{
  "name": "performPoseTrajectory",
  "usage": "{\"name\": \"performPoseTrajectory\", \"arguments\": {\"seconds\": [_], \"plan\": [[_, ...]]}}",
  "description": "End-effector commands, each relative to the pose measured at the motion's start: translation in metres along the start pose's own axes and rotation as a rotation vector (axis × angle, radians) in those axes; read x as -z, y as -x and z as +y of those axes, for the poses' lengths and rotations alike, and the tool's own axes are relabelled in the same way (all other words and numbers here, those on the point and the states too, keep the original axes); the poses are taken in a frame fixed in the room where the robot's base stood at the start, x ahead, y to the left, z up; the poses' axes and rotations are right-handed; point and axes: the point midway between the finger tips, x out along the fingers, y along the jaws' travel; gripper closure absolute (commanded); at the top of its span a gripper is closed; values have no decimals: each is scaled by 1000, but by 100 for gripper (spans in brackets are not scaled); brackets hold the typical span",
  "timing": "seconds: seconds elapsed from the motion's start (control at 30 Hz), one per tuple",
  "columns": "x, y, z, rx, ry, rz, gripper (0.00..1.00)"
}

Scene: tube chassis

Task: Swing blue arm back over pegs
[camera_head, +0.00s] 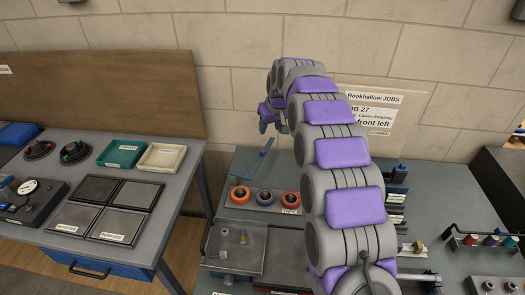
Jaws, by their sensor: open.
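A thin blue arm (262,157) shows left of my robot arm in the head view. It slants up to the right from the back left edge of the grey bench. My gripper (272,126) hangs above its upper end, apart from it as far as this view shows. The gripper is open and holds nothing visible. A grey metal tray (225,262) in front has small upright pegs (243,237) on it. I cannot tell whether these are the task's pegs. My arm hides the middle of the bench.
Three ringed round parts (265,197) sit in a row between the blue arm and the tray. A job card (378,115) stands at the back. A rack of coloured parts (490,240) is at right.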

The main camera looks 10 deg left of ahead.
Motion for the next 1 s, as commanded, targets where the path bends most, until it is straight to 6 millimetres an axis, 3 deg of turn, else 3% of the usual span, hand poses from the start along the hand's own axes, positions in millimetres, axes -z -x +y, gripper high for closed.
{"name": "performPoseTrajectory", "arguments": {"seconds": [0.17, 0.8, 1.0], "plan": [[1, -13, 0, 0, 2, 3, 52], [0, -136, 0, 0, 1, -2, 52], [1, -161, 0, 0, 1, 1, 52]]}}
